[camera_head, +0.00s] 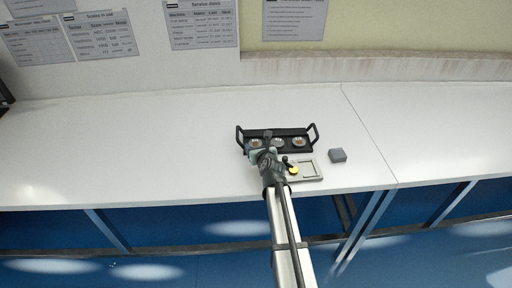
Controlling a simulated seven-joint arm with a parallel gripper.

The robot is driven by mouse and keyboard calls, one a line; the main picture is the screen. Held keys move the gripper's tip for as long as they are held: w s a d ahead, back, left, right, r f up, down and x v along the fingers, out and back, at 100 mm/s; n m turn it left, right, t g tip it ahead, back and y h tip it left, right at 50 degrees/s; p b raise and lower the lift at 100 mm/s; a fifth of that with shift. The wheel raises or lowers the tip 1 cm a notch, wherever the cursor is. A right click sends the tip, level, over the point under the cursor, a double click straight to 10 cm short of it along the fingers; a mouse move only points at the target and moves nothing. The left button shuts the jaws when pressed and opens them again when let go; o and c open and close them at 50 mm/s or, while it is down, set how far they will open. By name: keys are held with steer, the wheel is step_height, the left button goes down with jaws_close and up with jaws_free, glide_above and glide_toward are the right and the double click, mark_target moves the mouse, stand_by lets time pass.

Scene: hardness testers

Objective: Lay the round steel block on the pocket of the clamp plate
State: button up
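The clamp plate (317,177) is a pale flat plate near the table's front, with a square recessed pocket and a yellow round knob (293,170) at its left. Several small round metallic pieces sit in a black rack just behind it. The right one (299,141) and the left one (255,143) look brownish in the middle. The middle one (277,142) looks greyer; I cannot tell which is the steel block. My gripper (267,148) is over the rack's left-middle part, left of the plate. Its fingers are too small and dark to read, and my arm hides part of the plate's left side.
The black rack (283,131) has raised handles at both ends. The white table (130,140) is clear to the left and far right. Its front edge is close below the plate. Paper sheets hang on the wall.

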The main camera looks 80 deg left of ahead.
steer(key=shift+s+f, duration=0.15)
steer(key=shift+f, duration=0.25)
steer(key=c, duration=1.2)
step_height(320, 180, up, 10)
steer(key=shift+w+r, duration=0.2)
